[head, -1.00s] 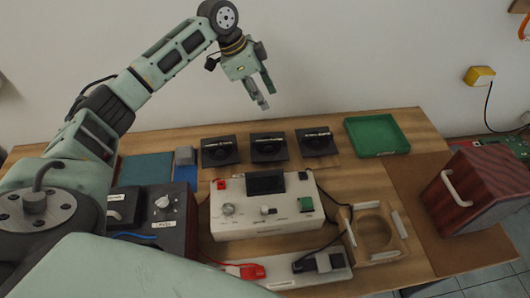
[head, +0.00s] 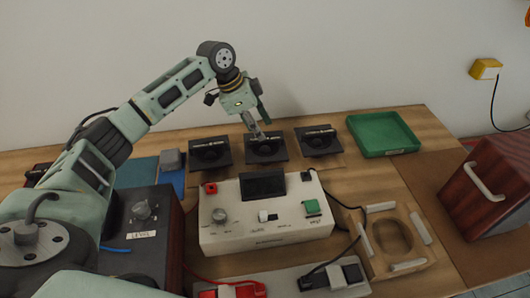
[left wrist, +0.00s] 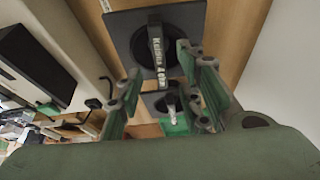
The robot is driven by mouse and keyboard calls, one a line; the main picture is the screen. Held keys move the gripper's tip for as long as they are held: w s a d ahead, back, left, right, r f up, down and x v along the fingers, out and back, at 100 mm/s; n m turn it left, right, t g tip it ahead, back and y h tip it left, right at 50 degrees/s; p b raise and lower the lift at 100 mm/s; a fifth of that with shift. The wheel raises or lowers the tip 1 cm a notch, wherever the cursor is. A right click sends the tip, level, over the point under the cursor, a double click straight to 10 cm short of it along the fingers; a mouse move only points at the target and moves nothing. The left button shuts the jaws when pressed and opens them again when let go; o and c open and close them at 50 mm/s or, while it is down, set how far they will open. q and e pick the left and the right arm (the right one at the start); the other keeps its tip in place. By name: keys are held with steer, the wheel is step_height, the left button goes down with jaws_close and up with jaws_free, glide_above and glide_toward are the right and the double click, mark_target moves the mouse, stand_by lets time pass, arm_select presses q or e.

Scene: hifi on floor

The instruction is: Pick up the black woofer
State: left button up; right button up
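Three black square woofers with round cones lie in a row at the back of the table: a left one (head: 210,152), a middle one (head: 266,148) and a right one (head: 319,141). Each has a bar with white lettering. My left gripper (head: 257,134) points down at the middle woofer, its fingertips over or near its back edge; I cannot tell whether they touch. In the left wrist view, the gripper (left wrist: 160,98) is open with nothing clamped. A large woofer (left wrist: 145,45) shows close by, a smaller one between the fingers. My right gripper is out of view.
A white control box (head: 262,215) stands in front of the woofers. A green tray (head: 383,134) is at the back right. A wooden holder with a round recess (head: 393,238) lies front right, and a red-brown cabinet (head: 490,190) stands at the right.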

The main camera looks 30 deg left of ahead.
mark_target(265, 149)
arm_select(q)
steer(key=x, duration=0.4)
steer(key=shift+f, duration=0.3)
steer(key=shift+f+p, duration=0.2)
steer(key=shift+p, duration=0.35)
jaws_close()
stand_by(0.7)
steer(key=shift+w+r, duration=0.1)
